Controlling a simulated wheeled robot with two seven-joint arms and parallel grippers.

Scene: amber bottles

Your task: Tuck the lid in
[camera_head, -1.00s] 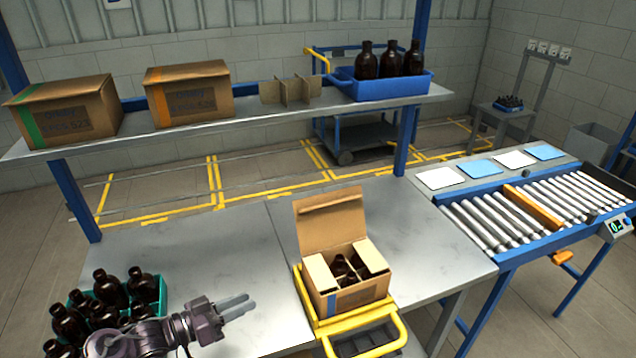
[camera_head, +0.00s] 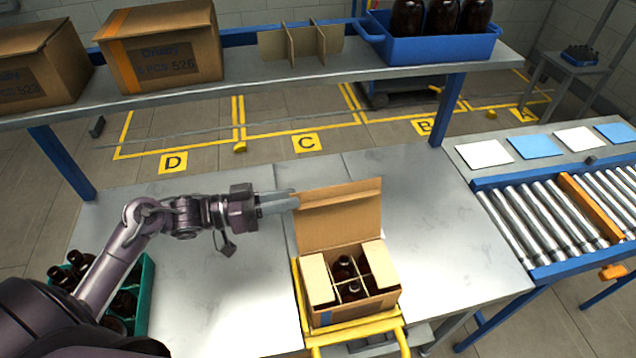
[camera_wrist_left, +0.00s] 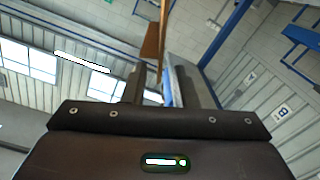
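The cardboard box (camera_head: 352,308) stands open on a yellow stand, with dark bottles (camera_head: 348,275) between dividers inside. Its lid (camera_head: 340,215) stands upright at the back, a tuck flap along its top edge. The side flaps are folded inward, seen from above. My left gripper (camera_head: 294,202) is level with the lid's upper left edge, fingers pointing right. In the left wrist view a narrow gap shows between the fingers (camera_wrist_left: 156,84), with the brown lid edge (camera_wrist_left: 152,48) beyond it; I cannot tell whether they touch. My right gripper is out of view.
A teal crate (camera_head: 146,300) of amber bottles sits at the left under my arm. A shelf (camera_head: 250,85) above the back holds closed boxes, a divider and a blue bottle tray (camera_head: 440,48). A roller conveyor (camera_head: 530,225) is at the right. The table's middle is clear.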

